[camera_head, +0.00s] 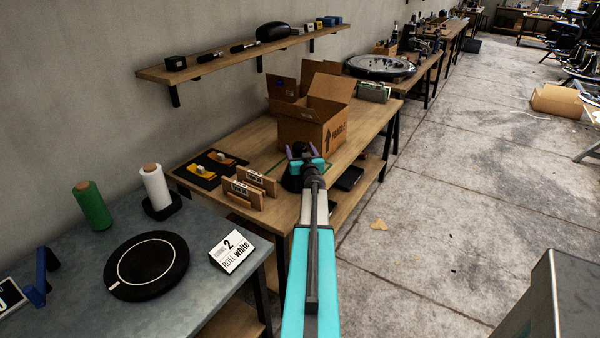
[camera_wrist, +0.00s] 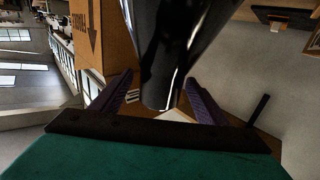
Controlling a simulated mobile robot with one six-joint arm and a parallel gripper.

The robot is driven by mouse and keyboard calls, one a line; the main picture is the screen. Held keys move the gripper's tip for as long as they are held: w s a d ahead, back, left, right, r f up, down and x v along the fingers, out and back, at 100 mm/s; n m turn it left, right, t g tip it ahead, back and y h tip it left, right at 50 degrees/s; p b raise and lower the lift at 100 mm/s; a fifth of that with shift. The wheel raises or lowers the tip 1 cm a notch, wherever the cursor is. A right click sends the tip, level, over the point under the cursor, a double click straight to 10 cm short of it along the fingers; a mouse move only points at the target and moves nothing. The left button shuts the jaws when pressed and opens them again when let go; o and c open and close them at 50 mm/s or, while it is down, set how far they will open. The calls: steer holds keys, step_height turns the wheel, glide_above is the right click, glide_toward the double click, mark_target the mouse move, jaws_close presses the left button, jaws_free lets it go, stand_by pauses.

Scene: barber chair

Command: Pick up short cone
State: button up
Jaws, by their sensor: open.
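A glossy black cone (camera_wrist: 170,50) fills the upper middle of the wrist view, its narrow end between the two purple fingers of my gripper (camera_wrist: 160,76). The fingers are open, with a visible gap on each side of the narrow end. In the head view, my gripper (camera_head: 303,150) is over the wooden table, in front of the cardboard box. A black shape (camera_head: 291,182) just left of the gripper looks like the cone. My wrist hides part of it, and its base cannot be made out clearly.
An open cardboard box (camera_head: 312,120) stands close behind my gripper. Wooden holders (camera_head: 250,188) and black mats with orange pieces (camera_head: 212,168) lie to the left. A dark flat object (camera_head: 350,177) is to the right. A wall shelf (camera_head: 235,57) hangs above the table.

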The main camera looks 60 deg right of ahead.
mark_target(300, 144)
stand_by(0.3)
jaws_close()
steer(key=shift+r, duration=0.2)
steer(key=shift+r+p, duration=0.3)
steer(key=shift+r, duration=1.4)
steer(key=s+a+r, duration=0.1)
steer(key=s+a, duration=0.2)
steer(key=s, duration=1.2)
steer(key=shift+s+r, duration=0.15)
steer(key=shift+s, duration=0.2)
